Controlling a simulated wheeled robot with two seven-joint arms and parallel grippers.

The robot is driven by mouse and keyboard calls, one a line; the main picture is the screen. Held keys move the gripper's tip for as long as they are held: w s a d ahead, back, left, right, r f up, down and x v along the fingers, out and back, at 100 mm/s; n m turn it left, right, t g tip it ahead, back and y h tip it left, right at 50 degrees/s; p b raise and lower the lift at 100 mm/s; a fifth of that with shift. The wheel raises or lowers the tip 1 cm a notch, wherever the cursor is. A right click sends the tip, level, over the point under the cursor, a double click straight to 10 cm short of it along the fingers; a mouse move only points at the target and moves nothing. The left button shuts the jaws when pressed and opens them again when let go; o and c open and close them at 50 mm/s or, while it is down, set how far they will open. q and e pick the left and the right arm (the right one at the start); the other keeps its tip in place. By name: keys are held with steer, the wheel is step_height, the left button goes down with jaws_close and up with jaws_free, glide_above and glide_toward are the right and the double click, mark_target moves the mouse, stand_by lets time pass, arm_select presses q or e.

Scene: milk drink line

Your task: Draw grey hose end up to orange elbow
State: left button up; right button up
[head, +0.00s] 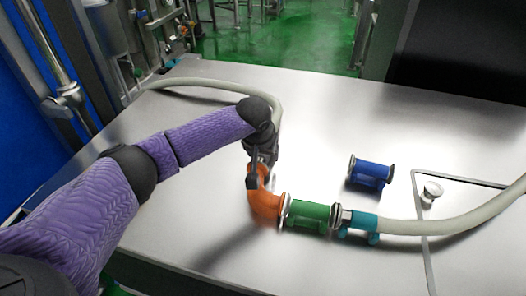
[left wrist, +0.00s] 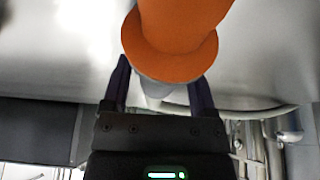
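The orange elbow (head: 264,204) lies on the steel table, joined at its right to the green pipe piece (head: 308,214). In the left wrist view its round flange (left wrist: 172,62) fills the upper middle. The grey hose (head: 212,84) curves over the table from the far left and runs down behind my left wrist to the elbow's far opening. My left gripper (head: 262,172) is at that opening, its fingers on both sides of the pale hose end (left wrist: 160,94). My right gripper is not in view.
A teal coupling (head: 360,224) joins the green piece to another pale hose (head: 450,222) running off right. A loose blue pipe piece (head: 370,172) stands behind it. A small metal knob (head: 430,192) is at the right. The table's middle back is clear.

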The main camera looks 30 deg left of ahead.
arm_select(q)
steer(key=shift+o, duration=1)
steer(key=p+v, duration=0.6)
steer(key=v, duration=0.3)
steer(key=shift+r, duration=0.2)
steer(key=shift+s+d+r+p, duration=0.1)
steer(key=shift+s+r+p, duration=0.15)
steer(key=shift+p, duration=0.15)
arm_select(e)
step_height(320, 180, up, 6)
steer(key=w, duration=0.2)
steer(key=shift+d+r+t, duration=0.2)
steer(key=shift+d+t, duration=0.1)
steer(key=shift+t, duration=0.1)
arm_select(q)
steer(key=shift+f, duration=0.1)
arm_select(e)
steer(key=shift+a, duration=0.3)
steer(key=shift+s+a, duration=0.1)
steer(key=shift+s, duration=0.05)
